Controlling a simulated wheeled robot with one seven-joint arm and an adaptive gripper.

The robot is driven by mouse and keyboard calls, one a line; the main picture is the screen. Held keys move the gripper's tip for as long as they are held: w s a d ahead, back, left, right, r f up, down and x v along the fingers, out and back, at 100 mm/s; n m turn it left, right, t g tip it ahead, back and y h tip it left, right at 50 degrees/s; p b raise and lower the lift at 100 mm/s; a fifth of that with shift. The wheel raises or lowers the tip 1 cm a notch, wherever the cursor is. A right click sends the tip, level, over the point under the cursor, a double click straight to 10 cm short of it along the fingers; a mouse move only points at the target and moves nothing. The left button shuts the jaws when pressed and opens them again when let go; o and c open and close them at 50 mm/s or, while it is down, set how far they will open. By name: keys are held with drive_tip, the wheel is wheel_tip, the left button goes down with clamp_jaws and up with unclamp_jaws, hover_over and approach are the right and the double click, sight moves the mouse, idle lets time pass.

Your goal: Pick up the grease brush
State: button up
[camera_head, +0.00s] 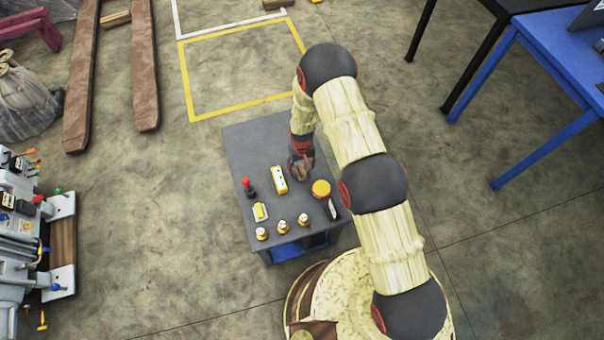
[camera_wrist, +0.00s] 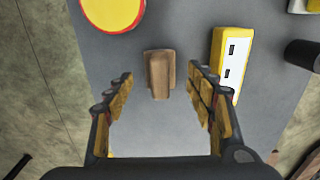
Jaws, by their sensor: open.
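A small brown wooden piece (camera_wrist: 158,72), which looks like the grease brush, shows on the grey table top in the wrist view. It is between and just beyond the fingertips of my gripper (camera_wrist: 160,80), with a gap on each side. My gripper is open and empty. In the head view my gripper (camera_head: 301,170) is low over the middle of the grey table (camera_head: 245,145) and mostly hides the brown piece. I cannot tell the exact height of the fingertips above it.
A yellow box (camera_wrist: 228,62) stands close right of the fingers in the wrist view. A round yellow tin with a red rim (camera_head: 320,189) is near my gripper. A black and red item (camera_head: 249,188) and several small bottles (camera_head: 283,227) share the table. Its back left is clear.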

sight(302, 169)
wheel_tip(302, 169, down, 4)
drive_tip(key=shift+r+b, duration=0.15)
drive_tip(key=shift+b, duration=0.35)
drive_tip(key=shift+c, duration=1.1)
drive_tip(key=c, duration=1.1)
drive_tip(key=shift+o, duration=0.2)
drive_tip(key=shift+r, duration=0.1)
